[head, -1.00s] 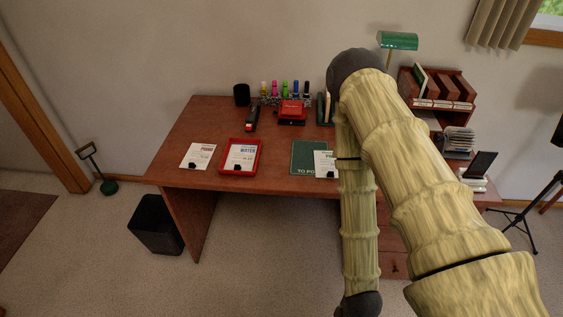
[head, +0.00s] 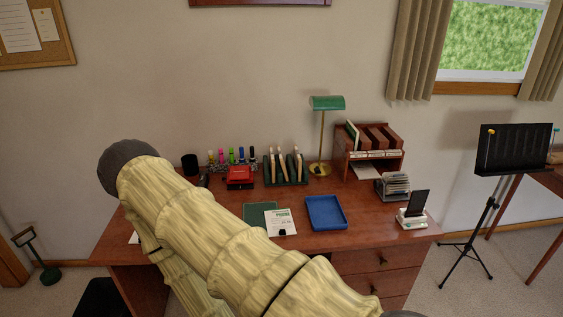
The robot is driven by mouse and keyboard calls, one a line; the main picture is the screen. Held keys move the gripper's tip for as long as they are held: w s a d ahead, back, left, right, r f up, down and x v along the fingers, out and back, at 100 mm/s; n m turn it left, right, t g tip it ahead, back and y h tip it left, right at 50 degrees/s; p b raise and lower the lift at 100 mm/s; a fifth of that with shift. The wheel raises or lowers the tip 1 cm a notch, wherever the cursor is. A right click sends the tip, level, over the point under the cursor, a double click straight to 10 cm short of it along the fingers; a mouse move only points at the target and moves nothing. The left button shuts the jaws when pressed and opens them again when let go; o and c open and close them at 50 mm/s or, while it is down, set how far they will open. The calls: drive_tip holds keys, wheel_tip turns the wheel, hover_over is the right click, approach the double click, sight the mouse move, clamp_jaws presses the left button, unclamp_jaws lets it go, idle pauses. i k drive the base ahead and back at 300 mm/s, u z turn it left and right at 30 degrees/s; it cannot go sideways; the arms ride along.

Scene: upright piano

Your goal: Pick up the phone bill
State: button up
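A white bill (head: 281,224) with a black clip at its lower edge lies on the desk, overlapping a green mat (head: 258,212). Its heading is too small to read, so I cannot tell whether it is the phone bill. A sliver of another white paper (head: 133,238) shows at the desk's left, mostly hidden by my arm. My arm crosses the left and front of the desk and hides the red tray's place. My gripper is not in view.
An empty blue tray (head: 326,213) sits right of the bill on the brown desk (head: 375,239). Behind are an upright file rack (head: 285,180), a red box (head: 240,177) and a green lamp (head: 327,103). A phone on a stand (head: 416,205) and a wooden organizer (head: 368,165) are at right.

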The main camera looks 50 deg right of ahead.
sight(279, 222)
drive_tip(key=k, duration=0.6)
drive_tip(key=z, duration=1.05)
drive_tip(key=i, duration=0.4)
